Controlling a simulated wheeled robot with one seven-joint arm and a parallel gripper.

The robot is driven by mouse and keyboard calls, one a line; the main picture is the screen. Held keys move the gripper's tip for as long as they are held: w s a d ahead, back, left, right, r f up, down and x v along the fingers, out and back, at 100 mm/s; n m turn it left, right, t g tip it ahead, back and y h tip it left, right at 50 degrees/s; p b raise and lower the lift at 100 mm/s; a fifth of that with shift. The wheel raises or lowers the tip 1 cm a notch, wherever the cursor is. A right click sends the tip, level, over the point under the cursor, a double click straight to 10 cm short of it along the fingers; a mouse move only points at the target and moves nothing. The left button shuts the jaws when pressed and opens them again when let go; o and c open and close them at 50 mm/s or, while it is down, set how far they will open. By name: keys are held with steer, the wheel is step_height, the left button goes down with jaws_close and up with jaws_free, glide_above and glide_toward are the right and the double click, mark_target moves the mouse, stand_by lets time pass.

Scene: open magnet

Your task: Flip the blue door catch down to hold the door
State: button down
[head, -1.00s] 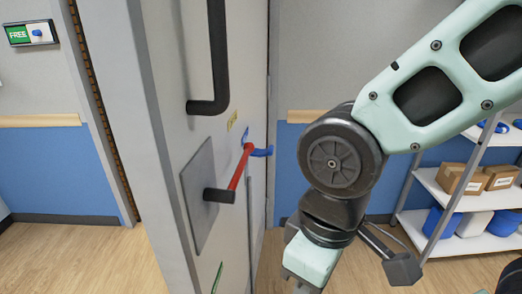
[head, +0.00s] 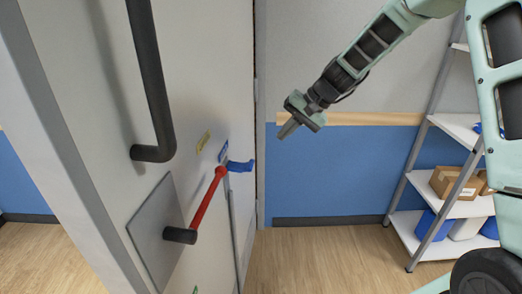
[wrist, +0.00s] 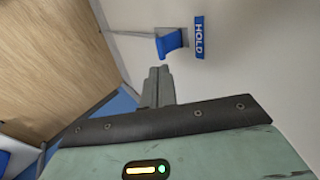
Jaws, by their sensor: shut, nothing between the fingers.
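The blue door catch (head: 240,166) sticks out from the face of the open grey door (head: 105,150), near its far edge. It also shows in the wrist view (wrist: 170,42), just beyond my fingertips, beside a blue HOLD label (wrist: 199,38). My gripper (head: 287,131) is up and to the right of the catch in the head view, apart from it. In the wrist view its fingers (wrist: 158,75) are together, with nothing between them, and point toward the catch.
A red lever (head: 207,198) with a black knob is on the door beside the catch. A long black handle (head: 150,90) runs above it. A shelf rack (head: 460,205) with boxes stands at the right. The floor (head: 320,260) between door and rack is clear.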

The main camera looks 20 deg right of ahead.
mark_target(253, 164)
steer(key=shift+w+d, duration=0.6)
steer(key=shift+d, duration=0.25)
steer(key=p+x, duration=0.4)
steer(key=x, duration=1)
steer(key=shift+w+a+r, duration=0.1)
